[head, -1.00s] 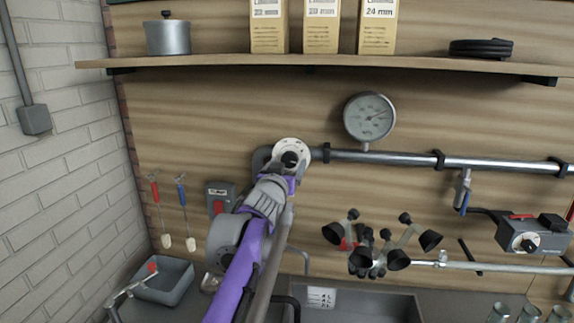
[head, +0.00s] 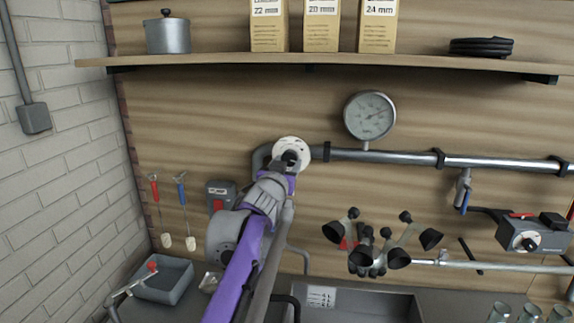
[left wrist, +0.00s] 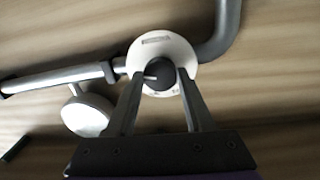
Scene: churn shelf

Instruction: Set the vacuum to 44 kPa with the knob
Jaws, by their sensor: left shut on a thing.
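The vacuum knob (left wrist: 159,75) is a dark round knob on a white dial plate (left wrist: 180,50) at the pipe's left bend. The plate also shows in the head view (head: 291,144), where my gripper partly covers the knob. My left gripper (left wrist: 160,80) is shut on the knob, with one finger on each side of it. The round vacuum gauge (head: 370,116) stands on the pipe to the right of the knob. Its needle points to the right and slightly up; its numbers are too small to read. My right gripper is not in view.
A steel pipe (head: 395,157) runs right from the knob. A wooden shelf (head: 220,61) with boxes, a pot and black coils is above. A milking cluster (head: 365,252) hangs to the right of my arm, over a sink (head: 350,308).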

